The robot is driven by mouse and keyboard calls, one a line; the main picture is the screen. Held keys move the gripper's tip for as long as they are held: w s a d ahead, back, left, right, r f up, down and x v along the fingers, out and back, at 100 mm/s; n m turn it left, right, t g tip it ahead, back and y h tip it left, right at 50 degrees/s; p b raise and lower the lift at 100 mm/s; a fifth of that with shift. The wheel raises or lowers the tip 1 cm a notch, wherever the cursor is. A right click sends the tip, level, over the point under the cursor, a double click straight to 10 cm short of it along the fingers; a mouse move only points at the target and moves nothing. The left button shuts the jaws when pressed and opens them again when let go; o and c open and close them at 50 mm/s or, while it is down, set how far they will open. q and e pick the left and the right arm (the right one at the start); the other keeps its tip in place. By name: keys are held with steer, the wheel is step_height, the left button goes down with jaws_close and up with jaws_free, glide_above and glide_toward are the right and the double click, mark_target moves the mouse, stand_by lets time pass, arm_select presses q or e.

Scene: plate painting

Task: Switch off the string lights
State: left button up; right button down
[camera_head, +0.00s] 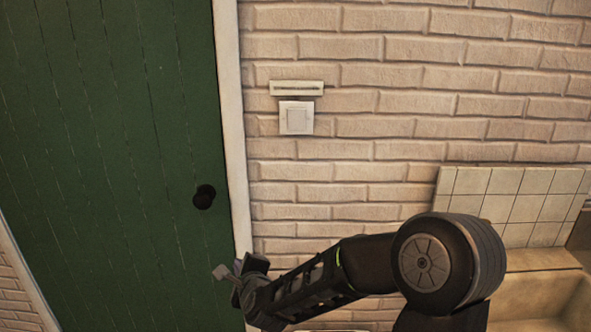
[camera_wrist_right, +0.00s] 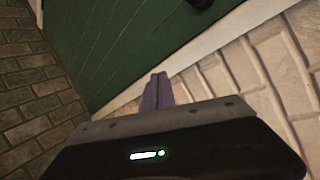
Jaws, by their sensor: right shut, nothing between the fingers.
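A white square wall switch (camera_head: 297,118) is on the brick wall, right of the green door, below a pale slotted plate (camera_head: 297,88). No string lights show in either view. My right gripper (camera_head: 222,272) is low in front of the door's right edge, below and left of the switch, and does not touch it. Its fingers also show in the right wrist view (camera_wrist_right: 157,92), shut together with nothing between them. The switch is not in the wrist view. My left gripper is not in view.
The green door (camera_head: 120,130) has a dark round knob (camera_head: 204,197) and a white frame (camera_head: 231,120). A tiled backsplash (camera_head: 510,200) and a pale basin (camera_head: 545,290) are at the lower right. The wall around the switch is clear. Brick paving (camera_wrist_right: 35,90) shows in the wrist view.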

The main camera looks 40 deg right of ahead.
mark_target(296, 114)
steer(key=s+d+r+m+h, duration=0.2)
steer(key=d+r+m, duration=0.2)
steer(key=r, duration=0.6)
steer(key=s+d+r+m+t+h, duration=0.1)
steer(key=s+d+r+m+h, duration=0.1)
steer(key=r+m, duration=0.5)
steer(key=s+d+r+m+t+h+p, duration=0.1)
steer(key=d+r+m+h, duration=0.3)
steer(key=r, duration=0.8)
steer(key=shift+s+d+r+m, duration=0.3)
steer(key=shift+s+d+m, duration=0.25)
steer(key=shift+d+m, duration=0.4)
steer(key=shift+a, duration=0.1)
steer(key=p+x, duration=0.2)
steer(key=x, duration=0.2)
steer(key=p+x, duration=0.2)
steer(key=x, duration=0.3)
steer(key=r+p+x, duration=0.1)
steer(key=p+x, duration=0.1)
steer(key=x, duration=0.2)
steer(key=shift+w, duration=0.1)
steer(key=shift+w+d, duration=0.3)
steer(key=shift+f, duration=0.1)
